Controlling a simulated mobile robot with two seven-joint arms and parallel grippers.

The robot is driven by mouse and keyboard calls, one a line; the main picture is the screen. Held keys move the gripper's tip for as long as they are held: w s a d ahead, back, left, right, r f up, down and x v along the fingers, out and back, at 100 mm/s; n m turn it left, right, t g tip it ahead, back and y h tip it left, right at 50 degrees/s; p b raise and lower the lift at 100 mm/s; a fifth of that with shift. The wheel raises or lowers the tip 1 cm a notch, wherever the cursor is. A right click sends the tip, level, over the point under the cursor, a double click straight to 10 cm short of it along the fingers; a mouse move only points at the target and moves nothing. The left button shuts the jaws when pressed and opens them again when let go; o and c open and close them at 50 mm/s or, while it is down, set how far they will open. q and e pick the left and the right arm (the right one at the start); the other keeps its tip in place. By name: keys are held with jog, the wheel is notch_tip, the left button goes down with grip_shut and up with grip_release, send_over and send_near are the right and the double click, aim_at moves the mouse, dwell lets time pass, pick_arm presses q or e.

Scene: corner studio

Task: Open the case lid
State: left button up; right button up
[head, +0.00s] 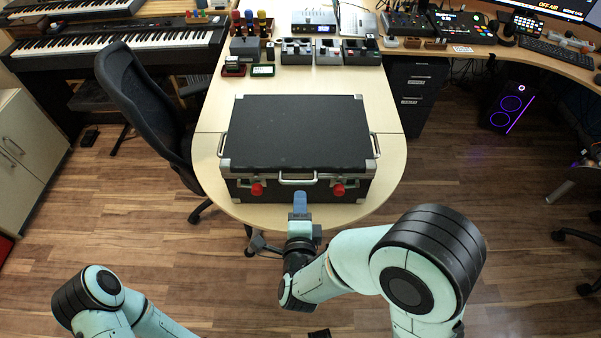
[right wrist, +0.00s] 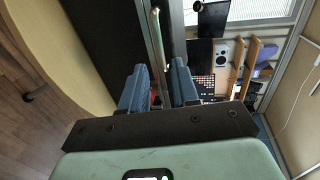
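The black case (head: 297,132) with silver edges stands on the pale table, its lid down. A silver handle (head: 298,179) is at the middle of its front, between a red left latch (head: 257,189) and a red right latch (head: 338,189). My right gripper (head: 299,196) is just in front of the handle. In the right wrist view its blue fingers (right wrist: 158,80) stand apart with a gap, and the silver handle (right wrist: 156,35) shows ahead, in line with the gap. I cannot tell whether they touch. My left arm shows at lower left, its gripper out of view.
The rounded table (head: 388,165) has a narrow clear rim around the case. Small devices (head: 325,50) and coloured-handled tools stand behind it. An office chair (head: 143,105) is close on the left, a dark drawer unit (head: 415,90) on the right.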

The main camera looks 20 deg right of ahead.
aim_at(300, 182)
jog(key=x, duration=0.8)
jog(key=shift+w, duration=0.1)
grip_shut()
